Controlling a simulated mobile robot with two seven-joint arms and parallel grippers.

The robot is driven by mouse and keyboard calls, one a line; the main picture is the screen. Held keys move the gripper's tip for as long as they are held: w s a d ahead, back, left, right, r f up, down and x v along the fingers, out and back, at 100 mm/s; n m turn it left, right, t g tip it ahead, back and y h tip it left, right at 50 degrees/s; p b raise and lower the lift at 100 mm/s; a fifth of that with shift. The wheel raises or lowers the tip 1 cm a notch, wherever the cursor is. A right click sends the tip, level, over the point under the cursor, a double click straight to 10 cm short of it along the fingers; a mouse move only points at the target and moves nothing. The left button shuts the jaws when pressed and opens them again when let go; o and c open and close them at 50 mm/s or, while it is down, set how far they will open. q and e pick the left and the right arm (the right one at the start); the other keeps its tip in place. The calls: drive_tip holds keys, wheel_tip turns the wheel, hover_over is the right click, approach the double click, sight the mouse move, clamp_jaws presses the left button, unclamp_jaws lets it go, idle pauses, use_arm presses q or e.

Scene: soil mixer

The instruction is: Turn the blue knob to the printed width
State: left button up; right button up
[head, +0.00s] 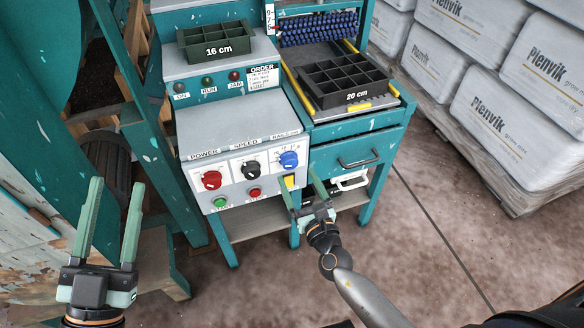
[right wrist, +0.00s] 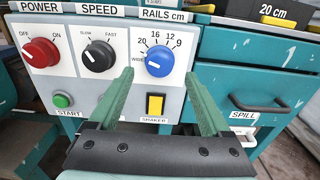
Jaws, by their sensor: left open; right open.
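The blue knob (head: 288,159) is at the right of the sloped control panel, under the label RAILS cm. In the right wrist view the blue knob (right wrist: 159,63) has 20, 16, 12 and 9 printed around its top; I cannot tell its exact setting. My right gripper (head: 299,178) is open and empty in front of the panel, just below the knob. In the right wrist view its fingers flank the knob from below, apart from it. The white ORDER note (head: 264,77) is on the machine; its small print is unreadable. My left gripper (head: 116,184) is open and empty, left of the panel.
Red power knob (right wrist: 41,52), black speed knob (right wrist: 98,57), green start button (right wrist: 62,100) and yellow shaker switch (right wrist: 155,104) are close by. A 16 cm tray (head: 216,43) and a 20 cm tray (head: 345,80) sit above. A drawer handle (head: 358,160) juts out right.

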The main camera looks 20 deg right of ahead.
sight(292, 166)
drive_tip(key=shift+w+a+b, duration=0.1)
drive_tip(key=shift+w+b, duration=0.2)
drive_tip(key=shift+w, duration=2.1)
use_arm(q)
drive_tip(key=s+r+m+h, duration=0.1)
drive_tip(key=r, duration=0.1)
drive_tip(key=s+r+m+h, duration=0.1)
drive_tip(key=h, duration=0.1)
drive_tip(key=shift+s+d+r, duration=0.1)
drive_tip(key=shift+d+r, duration=0.1)
drive_tip(key=shift+r, duration=0.15)
use_arm(e)
drive_tip(key=c, duration=1.3)
drive_tip(key=shift+m, duration=0.4)
drive_tip(key=shift+f+m+b, duration=0.1)
drive_tip(key=shift+m+b, duration=0.4)
drive_tip(key=shift+m, duration=0.9)
use_arm(q)
drive_tip(key=shift+s+d+r+m+h, duration=0.1)
drive_tip(key=shift+s+r+m+h, duration=0.4)
drive_tip(key=shift+s+m+h, duration=0.25)
drive_tip(key=shift+s+d+r+m+h, duration=0.1)
drive_tip(key=shift+s+r+m+h, duration=0.45)
drive_tip(key=shift+h, duration=0.3)
use_arm(e)
drive_tip(key=shift+m, duration=0.6)
